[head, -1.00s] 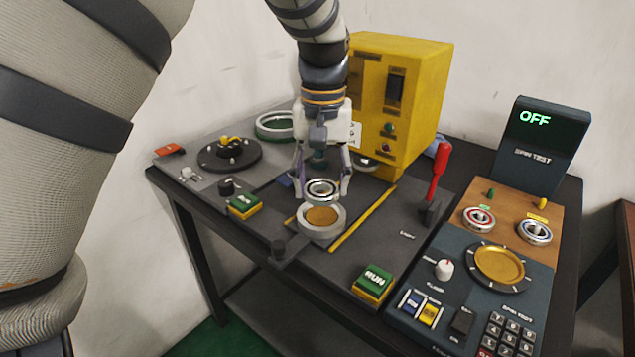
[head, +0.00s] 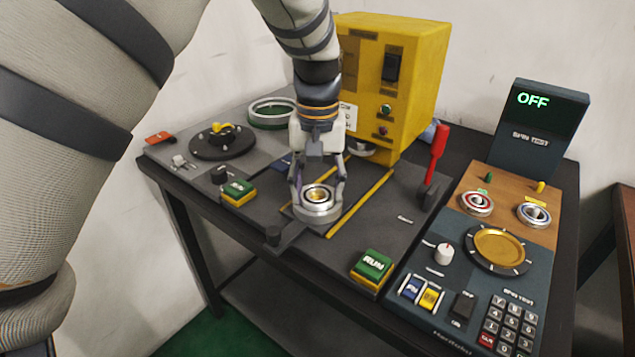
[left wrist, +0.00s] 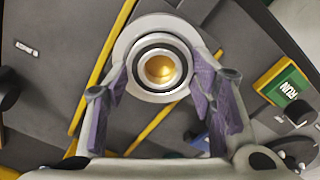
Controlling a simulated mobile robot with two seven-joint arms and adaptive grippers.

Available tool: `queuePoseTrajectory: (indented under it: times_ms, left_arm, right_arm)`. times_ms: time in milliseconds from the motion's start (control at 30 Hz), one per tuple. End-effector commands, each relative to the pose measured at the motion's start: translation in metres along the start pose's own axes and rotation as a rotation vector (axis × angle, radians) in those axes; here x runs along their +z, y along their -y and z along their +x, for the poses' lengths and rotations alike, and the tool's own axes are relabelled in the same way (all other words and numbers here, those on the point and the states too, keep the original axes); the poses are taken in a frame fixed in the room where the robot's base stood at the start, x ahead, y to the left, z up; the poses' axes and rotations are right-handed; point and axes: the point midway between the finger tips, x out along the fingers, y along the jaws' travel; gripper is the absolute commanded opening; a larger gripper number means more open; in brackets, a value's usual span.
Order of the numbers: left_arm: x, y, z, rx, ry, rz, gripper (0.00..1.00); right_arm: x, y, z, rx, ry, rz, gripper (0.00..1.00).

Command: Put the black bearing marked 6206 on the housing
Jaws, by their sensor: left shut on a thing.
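The bearing (head: 306,197), a silver ring with a dark band, is between the fingers of my left gripper (head: 319,199). The gripper points down and is shut on it. The bearing lies level at the mouth of the housing (head: 318,218), a round grey cup. I cannot tell whether it rests fully in the cup. In the left wrist view the bearing (left wrist: 138,73) looks nearly centred in the housing (left wrist: 125,42), with gold showing through its hole. The purple fingers (left wrist: 160,75) flank it. I cannot read its marking. My right gripper is not in view.
A yellow cabinet (head: 418,85) stands behind. Right of the housing are a red-handled lever (head: 437,155) and a green RUN button (head: 373,264). The spin test panel (head: 455,275) reads OFF; two other bearings (head: 477,203) (head: 534,214) lie above its gold disc. A black turntable (head: 222,145) is at left.

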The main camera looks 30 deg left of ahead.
Motion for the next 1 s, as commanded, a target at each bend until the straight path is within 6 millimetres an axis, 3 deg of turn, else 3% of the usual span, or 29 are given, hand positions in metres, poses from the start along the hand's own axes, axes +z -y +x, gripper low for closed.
queuePoseTrajectory:
  times_ms: [100,133,200,233,567,667,900,1000]
  left_arm:
    - [0.0,0.0,0.003,0.001,-0.001,0.0,0.14]
    - [0.0,0.0,0.003,0.0,0.0,0.0,0.52]
    - [0.0,0.0,0.004,0.0,0.001,0.0,0.68]
    - [0.0,0.0,0.004,0.0,0.002,0.0,0.7]
    - [0.0,0.0,-0.001,0.0,-0.001,0.0,0.7]
    - [-0.001,-0.001,-0.02,0.002,-0.004,0.001,0.7]
    - [-0.001,-0.001,-0.09,0.004,-0.006,0.001,0.7]
    - [-0.001,-0.001,-0.11,0.001,-0.003,0.001,0.7]
  right_arm:
    - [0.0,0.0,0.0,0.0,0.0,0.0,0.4]
    - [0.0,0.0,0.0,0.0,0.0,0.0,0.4]
    - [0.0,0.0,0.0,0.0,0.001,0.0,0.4]
    - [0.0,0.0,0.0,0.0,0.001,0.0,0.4]
    - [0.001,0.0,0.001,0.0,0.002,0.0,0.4]
    - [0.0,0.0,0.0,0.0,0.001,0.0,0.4]
    - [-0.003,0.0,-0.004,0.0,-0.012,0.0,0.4]
    - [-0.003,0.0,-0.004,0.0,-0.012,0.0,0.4]
